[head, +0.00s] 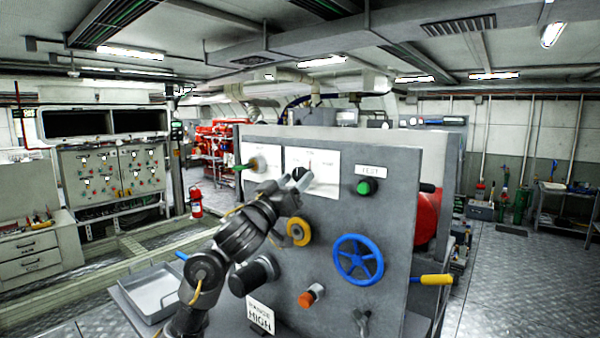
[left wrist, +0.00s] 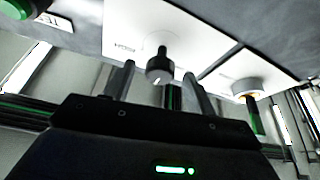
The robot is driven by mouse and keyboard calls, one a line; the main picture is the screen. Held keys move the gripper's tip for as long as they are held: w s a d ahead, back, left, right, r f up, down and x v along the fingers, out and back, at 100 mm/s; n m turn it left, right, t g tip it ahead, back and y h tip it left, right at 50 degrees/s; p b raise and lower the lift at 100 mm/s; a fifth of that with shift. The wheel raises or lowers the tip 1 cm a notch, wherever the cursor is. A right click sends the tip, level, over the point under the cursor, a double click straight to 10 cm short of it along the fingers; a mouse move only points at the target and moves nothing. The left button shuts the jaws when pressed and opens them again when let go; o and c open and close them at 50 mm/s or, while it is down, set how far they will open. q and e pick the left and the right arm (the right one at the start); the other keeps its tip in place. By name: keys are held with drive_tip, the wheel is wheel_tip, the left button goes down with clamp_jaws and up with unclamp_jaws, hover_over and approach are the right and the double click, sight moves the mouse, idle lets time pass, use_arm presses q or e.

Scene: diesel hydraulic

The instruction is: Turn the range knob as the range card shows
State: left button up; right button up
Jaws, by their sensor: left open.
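The range card (head: 260,316) is a white card low on the grey panel and reads "RANGE HIGH". A black knob (head: 299,174) sits on a white plate (head: 325,160) high on the panel; I take it for the range knob. The plate's small lettering and the knob's setting are too unclear to read. My left gripper (head: 298,182) is at this knob and partly covers it. In the left wrist view, the black knob (left wrist: 160,67) shows between the two open fingers (left wrist: 158,78), near their tips, with a gap on each side. My right gripper is not in view.
The panel also holds a green-tipped lever (head: 244,166), a green TEST button (head: 366,187), a yellow ring (head: 299,232), a blue handwheel (head: 358,259), an orange knob (head: 307,298) and a yellow handle (head: 436,280). A grey tray (head: 128,288) stands left of the panel.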

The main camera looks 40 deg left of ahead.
use_arm(q)
drive_tip(key=shift+x, duration=1.25)
drive_tip(key=shift+w+r, duration=0.1)
drive_tip(key=shift+r, duration=0.05)
drive_tip(key=shift+c, duration=0.3)
drive_tip(key=shift+p, duration=0.3)
drive_tip(key=c, duration=0.9)
